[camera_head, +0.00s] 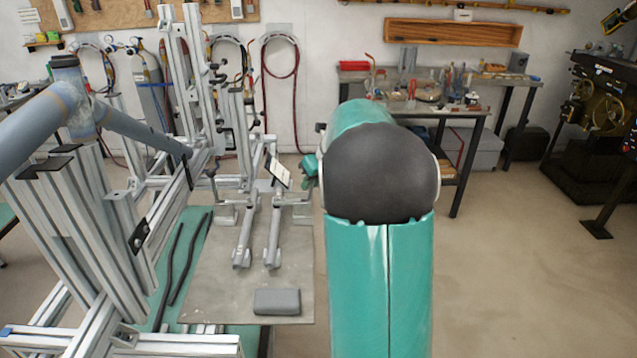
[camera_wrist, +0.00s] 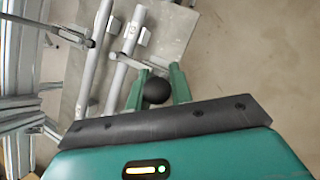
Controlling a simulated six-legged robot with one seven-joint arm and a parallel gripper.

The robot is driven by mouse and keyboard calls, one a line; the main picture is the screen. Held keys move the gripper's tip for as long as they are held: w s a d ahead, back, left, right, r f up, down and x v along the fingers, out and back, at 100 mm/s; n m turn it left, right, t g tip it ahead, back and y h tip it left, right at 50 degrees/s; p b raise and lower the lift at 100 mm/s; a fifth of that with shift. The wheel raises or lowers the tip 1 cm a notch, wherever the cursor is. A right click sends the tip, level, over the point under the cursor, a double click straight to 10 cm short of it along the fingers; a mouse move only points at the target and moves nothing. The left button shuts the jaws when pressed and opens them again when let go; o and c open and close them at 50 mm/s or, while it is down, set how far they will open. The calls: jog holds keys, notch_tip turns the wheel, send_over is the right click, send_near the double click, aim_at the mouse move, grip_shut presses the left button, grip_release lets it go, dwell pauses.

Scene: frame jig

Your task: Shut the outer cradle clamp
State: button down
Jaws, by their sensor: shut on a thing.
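My gripper (camera_wrist: 157,82) has its two green fingers on either side of a black ball knob (camera_wrist: 156,92) in the wrist view, shut on it. The knob is beside the outer of two grey tubes (camera_wrist: 124,48). A light metal clamp arm (camera_wrist: 128,62) reaches over that tube near the fingers; I take this for the outer cradle clamp. In the head view my gripper (camera_head: 309,170) is partly hidden by my arm, above the outer clamp (camera_head: 292,199) at the right tube (camera_head: 273,240). Whether the clamp is fully down I cannot tell.
The inner clamp (camera_head: 222,207) stands left of the tubes, with a dark knob upright. A grey block (camera_head: 277,301) lies on the plate (camera_head: 225,292) in front. Aluminium frame posts (camera_head: 75,215) crowd the left. Floor to the right is clear.

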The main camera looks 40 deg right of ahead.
jog(key=shift+w+a+r+g+h, duration=0.1)
jog(key=shift+w+a+g+h, duration=0.4)
jog(key=shift+h, duration=0.2)
jog(key=shift+a, duration=0.1)
jog(key=c, duration=1.5)
grip_release()
jog(key=v, duration=1.4)
jog(key=shift+n, duration=0.3)
